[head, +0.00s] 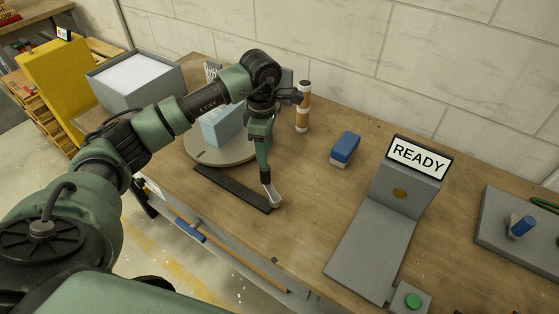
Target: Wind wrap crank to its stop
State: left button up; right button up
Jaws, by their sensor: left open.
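A round grey turntable (193,147) stands on the wooden bench with a light blue block (222,126) on it, partly hidden by my left arm. A flat dark bar (225,185) lies along the bench's front edge, before the turntable. No part is clearly recognisable as the wrap crank; I cannot tell whether the bar belongs to it. My left gripper (271,196) points down at the bar's right end, seen side-on. It is open, with nothing visible in it. I cannot tell whether it touches the bar. My right gripper is out of view.
An orange-and-white cylinder (302,108) stands behind the gripper. A blue-and-white block (345,149) lies right of it. A grey stand with a READY sign (420,158) and green button (413,301) is further right. A grey box (136,82) stands back left. Bench between is clear.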

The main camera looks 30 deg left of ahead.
pick_arm(q)
jog(key=shift+s+r+m, duration=0.1)
jog(key=shift+m, duration=0.5)
jog(key=p, duration=0.2)
send_over(270, 184)
jog(key=a, duration=0.2)
notch_tip(270, 184, down, 7)
jog(key=shift+d+r, duration=0.1)
jog(key=shift+f, duration=0.5)
grip_shut()
